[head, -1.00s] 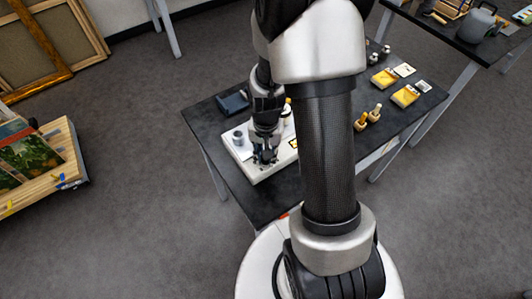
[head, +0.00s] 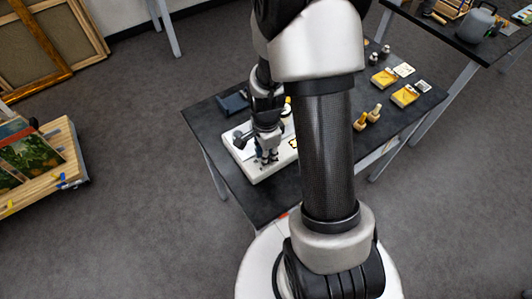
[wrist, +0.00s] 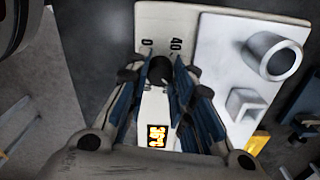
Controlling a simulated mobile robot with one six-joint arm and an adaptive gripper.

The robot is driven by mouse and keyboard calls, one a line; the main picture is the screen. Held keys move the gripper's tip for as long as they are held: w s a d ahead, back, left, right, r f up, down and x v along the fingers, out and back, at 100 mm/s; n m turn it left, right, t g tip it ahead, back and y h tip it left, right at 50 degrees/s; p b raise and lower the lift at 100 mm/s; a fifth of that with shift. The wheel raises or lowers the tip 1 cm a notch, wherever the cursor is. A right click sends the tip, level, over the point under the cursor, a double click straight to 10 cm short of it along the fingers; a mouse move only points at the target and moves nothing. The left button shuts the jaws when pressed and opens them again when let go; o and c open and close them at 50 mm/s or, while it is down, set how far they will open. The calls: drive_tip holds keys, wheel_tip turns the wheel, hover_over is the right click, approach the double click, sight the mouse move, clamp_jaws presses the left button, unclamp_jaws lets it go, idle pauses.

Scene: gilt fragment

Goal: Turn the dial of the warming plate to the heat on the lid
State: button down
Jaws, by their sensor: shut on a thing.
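The white warming plate (head: 251,168) lies on the near left part of the dark table. In the wrist view its control strip (wrist: 158,16) carries the marks 0 and 40. A dark dial (wrist: 160,70) sits below these marks, between my fingers. My gripper (wrist: 159,78) is shut on the dial; in the head view, my gripper (head: 267,158) points down at the plate's near end. A small lit display (wrist: 157,137) shows orange digits, turned sideways and hard to read. I cannot make out the lid or a heat written on it.
A round metal cup (wrist: 272,57) and a small square holder (wrist: 245,103) stand on the plate beside my gripper. Two wooden-coloured pieces (head: 367,117) and yellow packs (head: 405,95) lie on the table's right. My arm hides the table's middle.

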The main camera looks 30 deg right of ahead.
drive_tip(key=shift+m, duration=2.1)
drive_tip(key=c, duration=1.3)
unclamp_jaws()
drive_tip(key=shift+c, duration=0.2)
wheel_tip(320, 180, up, 12)
